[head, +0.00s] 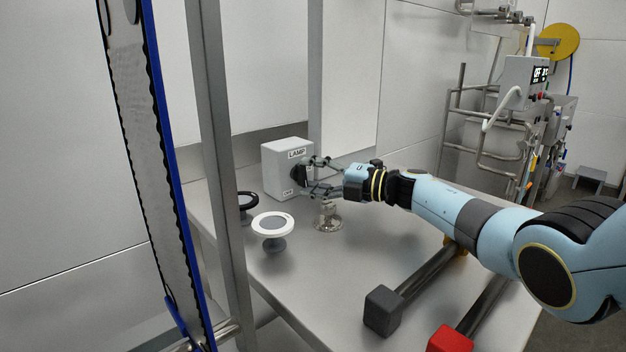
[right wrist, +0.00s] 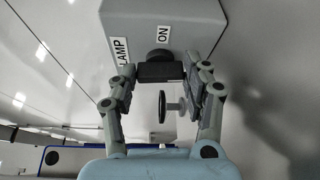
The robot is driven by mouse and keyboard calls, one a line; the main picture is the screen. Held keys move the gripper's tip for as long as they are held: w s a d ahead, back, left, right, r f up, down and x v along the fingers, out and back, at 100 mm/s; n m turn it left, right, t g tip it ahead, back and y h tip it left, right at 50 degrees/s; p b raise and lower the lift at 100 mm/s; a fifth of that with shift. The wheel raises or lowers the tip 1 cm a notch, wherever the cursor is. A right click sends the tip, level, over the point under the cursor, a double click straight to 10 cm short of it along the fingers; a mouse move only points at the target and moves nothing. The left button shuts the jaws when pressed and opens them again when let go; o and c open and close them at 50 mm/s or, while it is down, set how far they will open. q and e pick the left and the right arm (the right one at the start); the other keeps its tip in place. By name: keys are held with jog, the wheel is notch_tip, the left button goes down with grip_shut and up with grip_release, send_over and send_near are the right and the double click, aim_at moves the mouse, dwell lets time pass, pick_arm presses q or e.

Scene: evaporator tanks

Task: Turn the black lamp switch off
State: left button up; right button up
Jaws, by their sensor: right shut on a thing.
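The lamp box (head: 280,165) is a light grey box with a LAMP label, standing on the steel table. Its black lamp switch (head: 298,173) is on the face turned toward my right gripper (head: 309,175). In the right wrist view the black switch (right wrist: 160,70) lies between the two fingers of the right gripper (right wrist: 166,76), which is shut on it. The box (right wrist: 190,18) shows a LAMP label and an ON label there. The fingers partly cover the switch, and I cannot tell its exact angle. My left gripper is not in view.
A small metal fitting (head: 328,217) is under my gripper. Bars with a grey end (head: 383,310) and a red end (head: 450,341) lie nearer. A steel post (head: 222,170) rises at left.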

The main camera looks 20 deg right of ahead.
dwell(0.4)
jog(key=o, duration=1.2)
jog(key=shift+c, duration=0.2)
